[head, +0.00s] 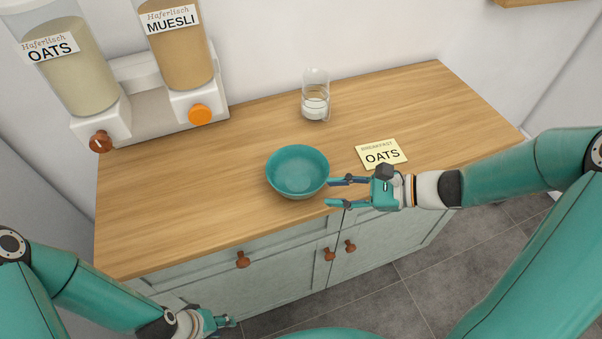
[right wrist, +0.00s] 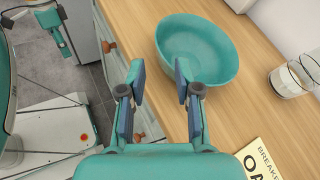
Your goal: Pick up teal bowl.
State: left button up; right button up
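The teal bowl (head: 297,171) stands upright and empty on the wooden counter, near its front edge. It also shows at the top of the right wrist view (right wrist: 198,50). My right gripper (head: 332,192) is open just to the right of the bowl, its fingers pointing at the bowl's right side. In the right wrist view my right gripper (right wrist: 159,80) has its fingers apart with nothing between them, and one fingertip lies close to the rim; I cannot tell if it touches. My left gripper (head: 222,322) is low at the bottom left, below the counter, and its fingers are hard to make out.
A glass jug (head: 315,101) with white liquid stands behind the bowl. A yellow OATS card (head: 381,154) lies to the right. Oats (head: 64,70) and muesli (head: 178,50) dispensers stand at the back left. The wooden counter (head: 170,215) is clear left of the bowl.

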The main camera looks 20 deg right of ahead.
aim_at(301, 193)
jog(key=x, duration=0.9)
jog(key=shift+p, duration=0.3)
grip_shut()
